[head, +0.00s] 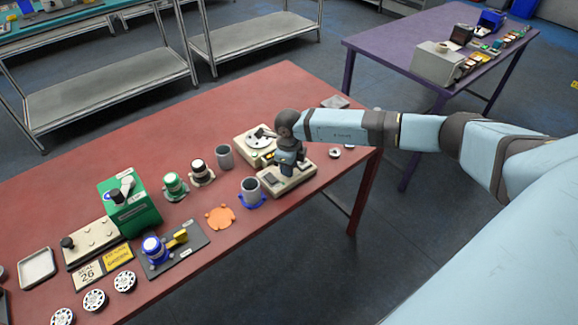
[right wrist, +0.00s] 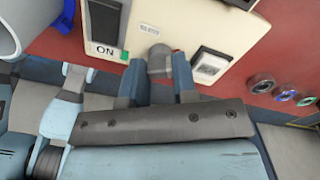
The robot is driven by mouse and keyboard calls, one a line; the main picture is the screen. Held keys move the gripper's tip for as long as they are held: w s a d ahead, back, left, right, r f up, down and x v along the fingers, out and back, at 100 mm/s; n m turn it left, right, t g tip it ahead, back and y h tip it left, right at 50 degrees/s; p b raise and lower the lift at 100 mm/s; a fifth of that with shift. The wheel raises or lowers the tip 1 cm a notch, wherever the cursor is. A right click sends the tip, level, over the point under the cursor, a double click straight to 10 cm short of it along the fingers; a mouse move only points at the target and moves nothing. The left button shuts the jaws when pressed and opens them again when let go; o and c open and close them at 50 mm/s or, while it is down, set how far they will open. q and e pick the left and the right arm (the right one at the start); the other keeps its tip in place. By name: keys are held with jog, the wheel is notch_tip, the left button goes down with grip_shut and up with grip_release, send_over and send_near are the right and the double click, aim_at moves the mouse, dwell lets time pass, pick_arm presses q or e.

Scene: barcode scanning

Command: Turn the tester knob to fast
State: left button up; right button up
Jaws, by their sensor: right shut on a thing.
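The tester (head: 297,184) is a cream box near the right end of the red table in the head view. My right gripper (head: 287,163) is over it, pointing down. My right gripper (right wrist: 160,75) is shut on a grey knob (right wrist: 159,57) there. A small label above the knob is too blurred to read, so the knob's setting cannot be told. In the head view, my gripper and wrist hide the knob.
A cream unit with a round disc (head: 258,138) stands just behind the tester. A grey cup (head: 251,189) in a blue ring is left of it. A green machine (head: 131,205) and several small parts fill the table's left. A purple table (head: 385,45) stands behind right.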

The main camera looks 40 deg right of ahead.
jog(key=m, duration=0.5)
jog(key=shift+m, duration=0.7)
jog(key=o, duration=0.9)
notch_tip(320, 180, up, 14)
jog(key=shift+f+b, duration=0.1)
jog(key=shift+b, duration=0.25)
